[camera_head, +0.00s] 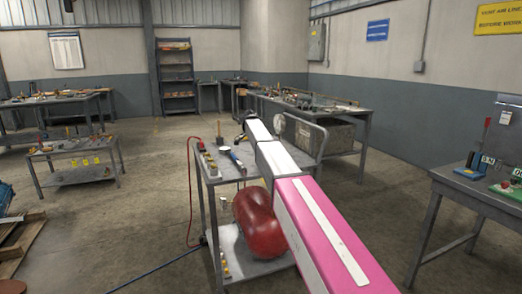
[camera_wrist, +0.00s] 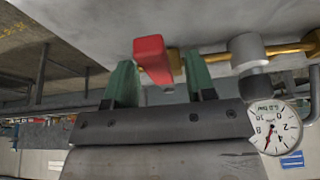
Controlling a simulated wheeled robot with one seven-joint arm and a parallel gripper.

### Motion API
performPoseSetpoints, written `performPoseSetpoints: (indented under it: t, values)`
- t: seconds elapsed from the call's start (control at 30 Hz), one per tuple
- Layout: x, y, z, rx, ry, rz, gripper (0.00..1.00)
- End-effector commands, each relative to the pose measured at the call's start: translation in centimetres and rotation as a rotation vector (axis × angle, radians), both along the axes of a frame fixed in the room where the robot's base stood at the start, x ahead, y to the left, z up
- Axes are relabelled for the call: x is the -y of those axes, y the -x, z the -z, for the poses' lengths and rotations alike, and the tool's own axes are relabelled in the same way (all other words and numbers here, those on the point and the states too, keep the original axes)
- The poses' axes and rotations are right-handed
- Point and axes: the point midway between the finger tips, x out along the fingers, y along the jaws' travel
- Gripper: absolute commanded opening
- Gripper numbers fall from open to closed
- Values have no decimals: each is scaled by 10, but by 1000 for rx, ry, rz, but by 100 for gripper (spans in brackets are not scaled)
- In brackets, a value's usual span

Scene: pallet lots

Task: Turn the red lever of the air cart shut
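The air cart (camera_head: 262,268) is a grey two-level cart with a red tank (camera_head: 258,222) on its lower shelf. In the wrist view, the red lever (camera_wrist: 152,58) sits by a brass pipe (camera_wrist: 222,57) that runs along a grey surface. My gripper (camera_wrist: 157,62) has its two green fingers apart, one on each side of the lever. The lever is close to the left finger, and a gap shows toward the right finger. I cannot tell whether the left finger touches it. A round pressure gauge (camera_wrist: 273,127) is at the right. The lever is not clear in the head view.
A red hose (camera_head: 189,190) hangs at the cart's left side. A long workbench (camera_head: 345,112) stands behind the cart, and another bench (camera_head: 480,190) is at the right. A low table (camera_head: 75,155) stands at the left. Bare floor lies left of the cart.

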Motion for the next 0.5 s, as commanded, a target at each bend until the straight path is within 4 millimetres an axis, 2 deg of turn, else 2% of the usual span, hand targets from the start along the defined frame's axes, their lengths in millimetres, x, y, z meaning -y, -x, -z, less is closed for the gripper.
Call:
performPoseSetpoints:
  t: [0.3,0.5]
  values:
    - [0,1,-1,-2,1,-2,51]
    - [-9,3,-21,-1,0,-4,51]
